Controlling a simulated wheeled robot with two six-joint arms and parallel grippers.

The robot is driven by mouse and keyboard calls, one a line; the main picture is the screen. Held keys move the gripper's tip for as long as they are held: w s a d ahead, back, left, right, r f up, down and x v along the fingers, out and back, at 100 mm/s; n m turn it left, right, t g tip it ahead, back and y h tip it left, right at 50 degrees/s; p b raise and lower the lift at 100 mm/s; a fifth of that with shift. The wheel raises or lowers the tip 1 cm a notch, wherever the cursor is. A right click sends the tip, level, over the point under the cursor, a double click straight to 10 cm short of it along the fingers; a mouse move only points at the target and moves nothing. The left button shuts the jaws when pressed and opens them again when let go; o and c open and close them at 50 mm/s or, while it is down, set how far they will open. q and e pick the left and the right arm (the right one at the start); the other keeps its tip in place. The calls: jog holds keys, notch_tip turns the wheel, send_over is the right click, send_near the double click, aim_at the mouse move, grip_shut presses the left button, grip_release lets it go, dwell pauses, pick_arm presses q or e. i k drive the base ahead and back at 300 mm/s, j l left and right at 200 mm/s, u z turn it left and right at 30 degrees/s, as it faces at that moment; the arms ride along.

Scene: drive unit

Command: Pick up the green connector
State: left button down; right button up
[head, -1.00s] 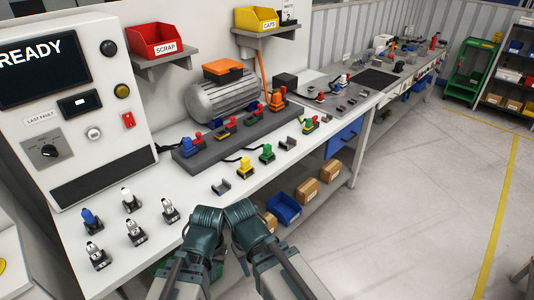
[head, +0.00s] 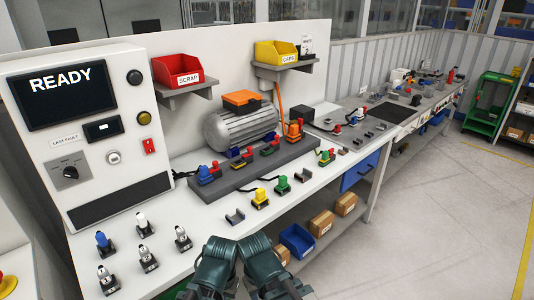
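A green connector (head: 282,185) with a dark base stands on the front part of the white bench, just right of a yellow connector (head: 260,199). Another connector with green and red parts (head: 326,156) stands farther right near the bench edge. My two arms show only as teal links at the bottom middle, in front of the bench and below the green connector. No gripper fingers show in the view.
A grey block (head: 240,165) holds several coloured connectors behind the green one. Several lamp-like plugs (head: 143,222) stand at left. A blue bin (head: 297,240) and boxes sit on the lower shelf.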

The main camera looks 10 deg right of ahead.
aim_at(283, 180)
jog(key=i+l+u, duration=0.2)
jog(key=l, duration=0.35)
jog(key=i+l+u, duration=0.2)
jog(key=l, duration=0.45)
jog(key=i+l+u, duration=0.25)
jog(key=l, duration=0.35)
jog(key=l+u, duration=0.2)
jog(key=l, duration=0.45)
jog(key=i+l+u, duration=0.2)
jog(key=l, duration=0.5)
jog(key=k, duration=0.1)
